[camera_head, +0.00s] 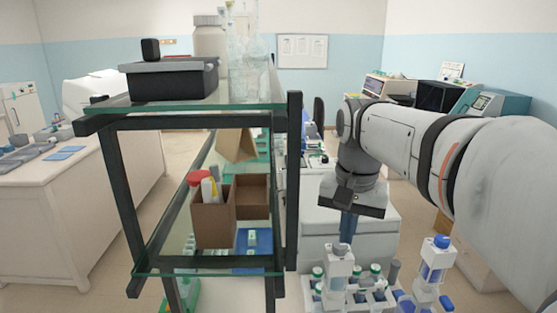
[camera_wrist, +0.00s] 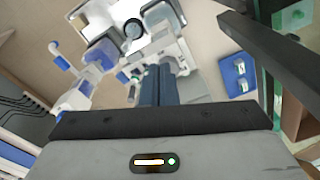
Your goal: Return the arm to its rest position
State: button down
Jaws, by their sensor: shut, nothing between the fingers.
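My arm (camera_head: 395,140) reaches in from the right in the head view. My gripper (camera_head: 346,230) hangs from its end with its dark blue fingers pointing down, just above a white bottle (camera_head: 339,268). The fingers are together and empty. They also show in the wrist view, where my gripper (camera_wrist: 160,72) has its two fingers side by side over the white items below. I cannot tell whether the fingertips touch the bottle.
A black-framed shelf rack (camera_head: 291,180) with glass shelves stands close left of my gripper. It carries cardboard boxes (camera_head: 212,222) and a black container (camera_head: 172,80). Another blue-capped bottle (camera_head: 435,262) and several capped vials stand below my arm. A white bench (camera_head: 75,215) is far left.

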jog(key=s+f+n+t+b, duration=0.1)
jog(key=s+f+n+b, duration=0.1)
jog(key=s+f, duration=0.4)
jog(key=s+f+n+t+b, duration=0.1)
jog(key=s+f+n+b, duration=0.1)
jog(key=s+f, duration=0.4)
notch_tip(320, 180, down, 5)
jog(key=shift+d+r+n+t, duration=0.15)
jog(key=shift+n+t, duration=0.15)
jog(key=shift+n, duration=0.2)
